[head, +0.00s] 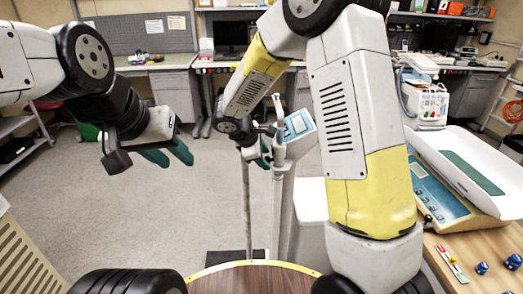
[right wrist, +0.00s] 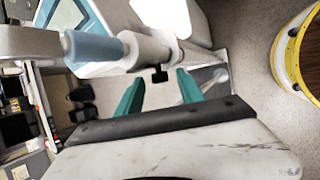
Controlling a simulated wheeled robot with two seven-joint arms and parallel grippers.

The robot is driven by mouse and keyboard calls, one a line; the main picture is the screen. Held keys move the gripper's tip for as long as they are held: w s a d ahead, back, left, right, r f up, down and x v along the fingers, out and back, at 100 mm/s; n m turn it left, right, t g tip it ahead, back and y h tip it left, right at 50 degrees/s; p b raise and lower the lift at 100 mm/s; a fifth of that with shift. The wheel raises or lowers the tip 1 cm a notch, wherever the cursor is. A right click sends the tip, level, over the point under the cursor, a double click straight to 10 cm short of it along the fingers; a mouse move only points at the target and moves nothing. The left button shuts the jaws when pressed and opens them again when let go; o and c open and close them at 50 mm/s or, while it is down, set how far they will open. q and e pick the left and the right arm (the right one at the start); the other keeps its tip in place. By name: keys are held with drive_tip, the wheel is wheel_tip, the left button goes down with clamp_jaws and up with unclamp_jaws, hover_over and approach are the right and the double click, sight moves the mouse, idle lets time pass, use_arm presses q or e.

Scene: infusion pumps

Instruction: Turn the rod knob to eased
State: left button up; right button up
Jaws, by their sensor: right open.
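A small black knob (right wrist: 159,76) sticks out from a white collar (right wrist: 150,50) on a rod with a pale blue end (right wrist: 92,47) in the right wrist view. My right gripper (right wrist: 160,72) is open, its two green fingers pointing at the collar with the knob between their tips. I cannot tell whether either finger touches it. In the head view my right gripper (head: 262,152) is beside a grey column (head: 283,205) with a tilted display (head: 298,124); the knob cannot be made out there. My left gripper (head: 170,155) is open and empty over the floor at left.
A baby scale (head: 475,165) stands on a wooden table (head: 470,245) at right, with small blue and red pieces on it. A round wooden top with a yellow rim (head: 250,264) is at the bottom.

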drive_tip(key=v, duration=0.7)
drive_tip(key=shift+s+r, duration=0.15)
drive_tip(key=shift+r, duration=0.1)
drive_tip(key=shift+a, duration=0.1)
